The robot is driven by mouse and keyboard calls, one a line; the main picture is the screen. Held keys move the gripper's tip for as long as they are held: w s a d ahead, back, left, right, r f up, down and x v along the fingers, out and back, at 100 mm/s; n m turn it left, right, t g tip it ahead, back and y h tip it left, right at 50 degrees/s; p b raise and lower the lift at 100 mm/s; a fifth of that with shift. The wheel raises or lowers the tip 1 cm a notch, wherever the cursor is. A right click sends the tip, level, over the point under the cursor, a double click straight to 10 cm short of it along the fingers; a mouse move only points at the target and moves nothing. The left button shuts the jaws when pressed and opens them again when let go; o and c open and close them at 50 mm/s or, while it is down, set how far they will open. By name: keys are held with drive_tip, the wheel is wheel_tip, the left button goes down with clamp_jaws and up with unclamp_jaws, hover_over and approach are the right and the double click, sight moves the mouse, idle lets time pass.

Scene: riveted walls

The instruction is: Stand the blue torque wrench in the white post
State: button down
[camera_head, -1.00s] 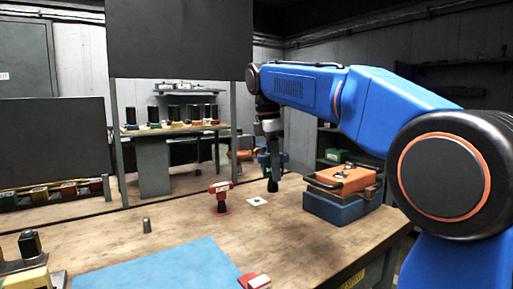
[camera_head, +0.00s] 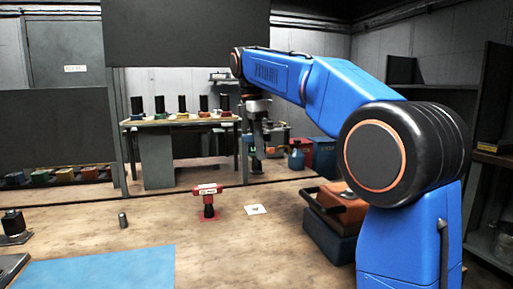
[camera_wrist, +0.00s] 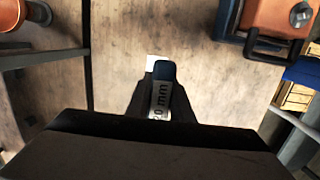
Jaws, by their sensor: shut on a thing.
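My gripper (camera_head: 258,142) hangs over the bench, shut on the blue torque wrench (camera_wrist: 163,72). In the wrist view the wrench has a dark blue end and a grey band lettered "20 mm". In the head view the wrench (camera_head: 257,166) is small and dark, pointing down, with its lower end apart from the bench top. The white post (camera_head: 256,210) shows as a white square with a small dark middle on the bench, below the wrench in the picture. In the wrist view a white patch (camera_wrist: 152,62) shows partly behind the wrench.
An orange case on a blue box (camera_head: 328,235) is at the right. A small grey cylinder (camera_head: 123,220) and a blue mat (camera_head: 100,268) lie left. Bench space around the white post is clear.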

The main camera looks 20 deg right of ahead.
drive_tip(key=shift+w+a+r, duration=0.1)
drive_tip(key=shift+w+a, duration=0.05)
drive_tip(key=shift+w, duration=0.15)
drive_tip(key=shift+f, duration=5.95)
drive_tip(key=shift+f, duration=1.15)
drive_tip(key=c, duration=1.5)
unclamp_jaws()
